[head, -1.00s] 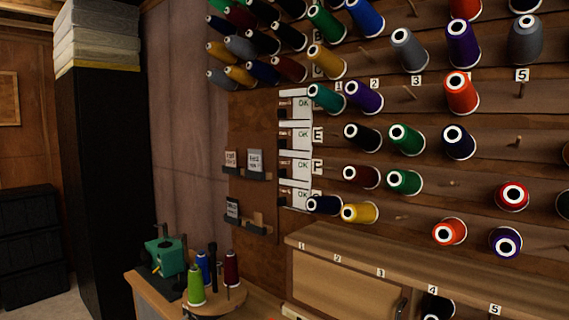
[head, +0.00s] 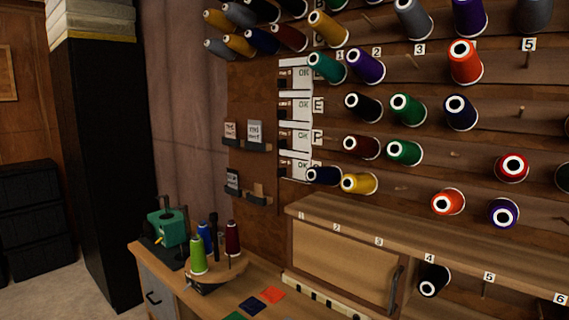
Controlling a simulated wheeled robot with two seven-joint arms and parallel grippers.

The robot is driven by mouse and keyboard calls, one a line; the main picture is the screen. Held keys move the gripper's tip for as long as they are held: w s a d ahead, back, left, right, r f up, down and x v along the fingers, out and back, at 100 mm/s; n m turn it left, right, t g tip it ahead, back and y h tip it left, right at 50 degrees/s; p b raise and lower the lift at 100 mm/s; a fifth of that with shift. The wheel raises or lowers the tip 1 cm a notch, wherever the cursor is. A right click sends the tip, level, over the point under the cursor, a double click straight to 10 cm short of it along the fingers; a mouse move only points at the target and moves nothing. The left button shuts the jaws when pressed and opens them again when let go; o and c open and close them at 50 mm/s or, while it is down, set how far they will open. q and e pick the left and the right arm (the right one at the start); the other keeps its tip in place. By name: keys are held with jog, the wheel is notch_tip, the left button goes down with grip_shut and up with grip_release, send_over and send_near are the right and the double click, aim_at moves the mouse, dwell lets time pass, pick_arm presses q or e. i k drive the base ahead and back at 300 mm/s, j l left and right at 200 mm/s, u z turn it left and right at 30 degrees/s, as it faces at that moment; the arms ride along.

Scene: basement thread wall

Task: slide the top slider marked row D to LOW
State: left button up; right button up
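A column of white slider plates (head: 302,107) is mounted on the wall at the left end of the thread pegs. The top plate (head: 303,74) shows OK and has a small dark part at its left. A green spool beside it hides its row letter. The plates below also read OK, with row letters E and P or F beside two of them. The slider knobs are too small to read clearly. Neither of my grippers is in view.
Thread spools on pegs (head: 407,109) stick out right of the plates. Below are a wooden cabinet (head: 340,262) and a bench with a green device (head: 167,228) and several upright spools (head: 198,255). A tall black cabinet (head: 98,160) stands left. Small card holders (head: 255,145) hang left of the plates.

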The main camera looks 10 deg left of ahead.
aim_at(286, 81)
jog(key=z, duration=0.5)
jog(key=i+j+z, duration=0.15)
jog(key=j+z, duration=0.3)
jog(key=j, duration=0.25)
jog(key=j+z, duration=0.4)
jog(key=j, duration=0.3)
jog(key=j+z, duration=0.1)
jog(key=j, duration=0.75)
jog(key=k+j, duration=0.1)
jog(key=j, duration=0.8)
jog(key=j+z, duration=0.15)
jog(key=j, duration=0.7)
jog(key=k, duration=0.05)
